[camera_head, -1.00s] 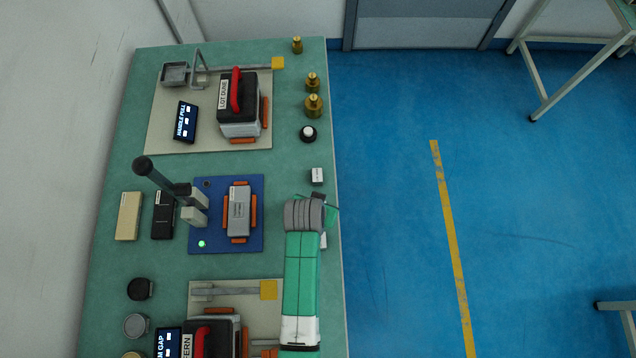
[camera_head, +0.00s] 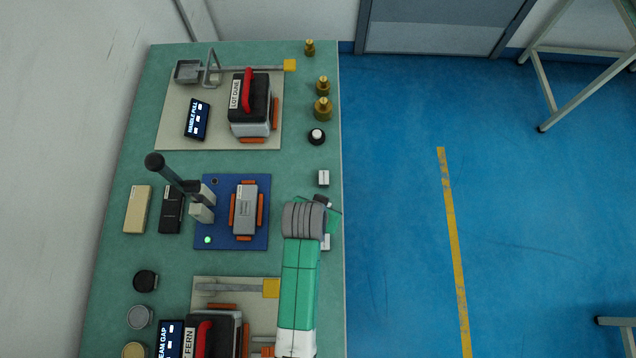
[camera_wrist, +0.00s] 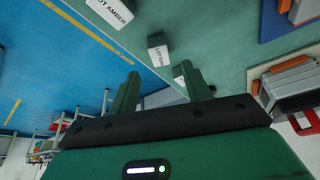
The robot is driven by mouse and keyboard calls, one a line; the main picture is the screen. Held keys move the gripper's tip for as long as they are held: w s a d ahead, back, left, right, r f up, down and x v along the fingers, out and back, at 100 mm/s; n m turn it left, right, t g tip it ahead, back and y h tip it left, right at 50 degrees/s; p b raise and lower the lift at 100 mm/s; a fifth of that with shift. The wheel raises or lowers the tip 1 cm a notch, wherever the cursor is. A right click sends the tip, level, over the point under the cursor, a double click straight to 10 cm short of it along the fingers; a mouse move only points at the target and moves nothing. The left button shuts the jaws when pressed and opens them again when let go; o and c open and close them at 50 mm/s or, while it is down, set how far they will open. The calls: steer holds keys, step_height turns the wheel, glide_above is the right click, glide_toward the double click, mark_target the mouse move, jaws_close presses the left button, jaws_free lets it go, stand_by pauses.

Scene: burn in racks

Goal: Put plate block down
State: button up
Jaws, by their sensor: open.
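My gripper (camera_wrist: 161,90) is open in the wrist view, its two green fingers apart with nothing clasped between them. In the head view my wrist largely hides the gripper, above the table's right edge. A small white block (camera_head: 325,241) shows partly beside my wrist, and another white block (camera_head: 323,178) lies farther up the table. The wrist view shows a block marked LOT AMBER (camera_wrist: 110,12) and a smaller labelled block (camera_wrist: 158,50) beyond the fingers. A grey block (camera_head: 246,209) sits between orange guides on the blue plate (camera_head: 221,241). I cannot tell which is the plate block.
Red-handled boxes stand on the upper (camera_head: 250,103) and lower (camera_head: 213,333) boards. Brass weights (camera_head: 322,108) line the upper right edge.

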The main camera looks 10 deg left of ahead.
steer(key=v, duration=0.6)
steer(key=shift+r+p, duration=0.15)
steer(key=shift+p, duration=0.25)
steer(key=shift+s, duration=0.1)
steer(key=w+d+r+t, duration=0.1)
steer(key=w+r+t, duration=0.25)
steer(key=r, duration=0.65)
steer(key=w+r+t+y, duration=0.1)
steer(key=w+r+t, duration=0.3)
steer(key=r, duration=0.7)
steer(key=w+d+r+t, duration=0.15)
steer(key=w+r, duration=0.35)
steer(key=r, duration=0.5)
steer(key=s+d+r+t, duration=0.1)
steer(key=s+r+t, duration=0.3)
steer(key=r, duration=0.7)
steer(key=s+d+r+n+t, duration=0.1)
steer(key=s+r+t, duration=0.2)
steer(key=r, duration=0.7)
steer(key=s+d+r+t, duration=0.1)
steer(key=s+r+t, duration=0.3)
steer(key=r, duration=0.7)
steer(key=shift+s+d+r+n+t, duration=0.3)
steer(key=shift+s+n, duration=0.1)
